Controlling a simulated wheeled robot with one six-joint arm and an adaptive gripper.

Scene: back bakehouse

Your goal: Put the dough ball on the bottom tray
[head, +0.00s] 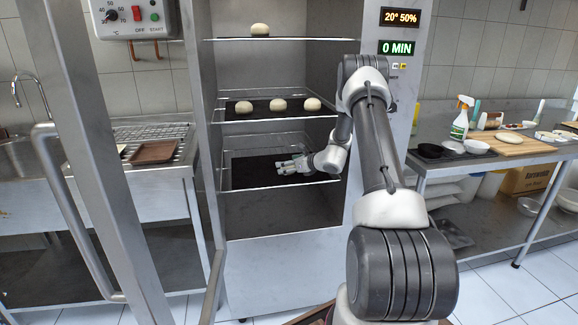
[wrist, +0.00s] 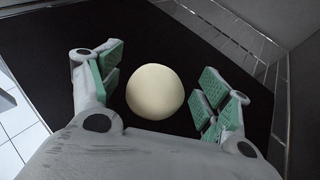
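The pale, round dough ball (wrist: 155,92) rests on a dark tray (wrist: 60,30) in the wrist view. My gripper (wrist: 158,88) is open around it, with a visible gap between the ball and the green pads on each side. In the head view my gripper (head: 285,168) reaches into the open cabinet, just over the dark bottom tray (head: 250,174). I cannot make out this ball in the head view; the gripper seems to hide it.
The middle tray (head: 238,116) holds three dough balls, and another ball (head: 260,30) sits on the top shelf. Wire racks and cabinet walls enclose my gripper. The open door (head: 88,150) stands at left. A worktable (head: 480,158) with bowls and a board is at right.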

